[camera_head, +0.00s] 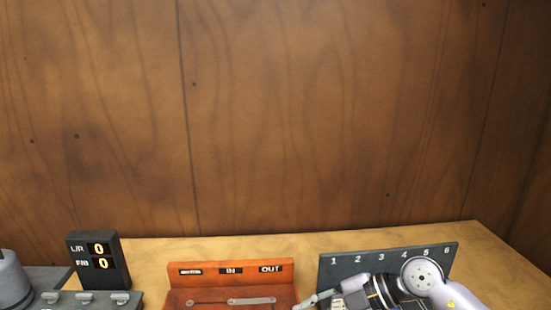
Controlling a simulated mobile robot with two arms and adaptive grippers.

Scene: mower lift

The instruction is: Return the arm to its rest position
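My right arm (424,277) comes in at the bottom right, in front of the dark panel numbered 1 to 6 (345,263). Its wrist points left. My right gripper (318,299) is only partly seen at the bottom edge, between the numbered panel and the orange-red box. I cannot tell whether it is open or shut, or whether it touches anything. My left gripper is not in view.
An orange-red box (213,270) marked IN and OUT, with a grey lever (251,301), stands in the middle. A black display (98,262) reading 0 and 0 stands left, behind a grey panel with several knobs (88,298). Bare tabletop (490,250) shows at right, before a wooden wall (330,120).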

